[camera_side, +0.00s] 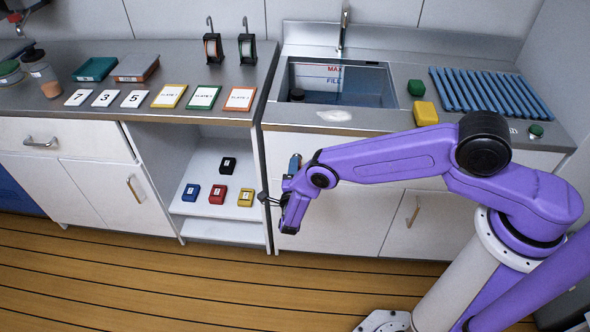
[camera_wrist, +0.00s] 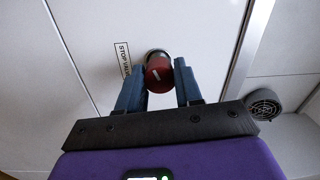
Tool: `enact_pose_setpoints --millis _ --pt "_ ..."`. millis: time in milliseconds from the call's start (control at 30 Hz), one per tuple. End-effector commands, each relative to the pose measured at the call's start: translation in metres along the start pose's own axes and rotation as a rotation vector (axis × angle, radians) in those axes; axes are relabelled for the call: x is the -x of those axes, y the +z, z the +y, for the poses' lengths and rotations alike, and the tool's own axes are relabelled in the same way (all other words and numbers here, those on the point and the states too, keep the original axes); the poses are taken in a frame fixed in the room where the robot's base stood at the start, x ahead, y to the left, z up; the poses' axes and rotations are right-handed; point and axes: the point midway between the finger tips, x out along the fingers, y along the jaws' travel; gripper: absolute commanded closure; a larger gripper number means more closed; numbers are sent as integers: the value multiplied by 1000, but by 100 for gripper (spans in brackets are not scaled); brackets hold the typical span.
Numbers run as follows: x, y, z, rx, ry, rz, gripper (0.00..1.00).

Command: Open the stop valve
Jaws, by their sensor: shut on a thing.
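The stop valve (camera_wrist: 157,72) shows in the wrist view as a dark red knob with a pale mark, on a white panel. A label (camera_wrist: 122,60) reading "STOP VAL…" is beside it, partly covered by a finger. My gripper (camera_wrist: 159,82) has its two blue fingers on either side of the knob, shut on it. In the side view my gripper (camera_side: 290,205) is low in front of the white cabinet below the sink. The valve itself is hidden there behind my gripper and arm.
An open shelf (camera_side: 215,215) with several small coloured blocks stands left of my gripper. The sink counter (camera_side: 350,122) is above, with green and yellow blocks on it. A round dark vent-like part (camera_wrist: 264,104) is at the right in the wrist view. The wooden floor in front is clear.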

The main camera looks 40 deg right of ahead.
Motion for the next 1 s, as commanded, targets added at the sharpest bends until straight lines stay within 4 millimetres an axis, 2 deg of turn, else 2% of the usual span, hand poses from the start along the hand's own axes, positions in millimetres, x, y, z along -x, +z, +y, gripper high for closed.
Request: enact_pose_setpoints --millis 433,467,500,833,1000 --pt "3 1 2 13 5 -9 96" --pt "3 1 2 13 5 -9 55" --pt "3 1 2 12 5 -9 42" --pt "2 0 1 9 2 -3 41" --pt "17 1 1 8 3 -6 41"
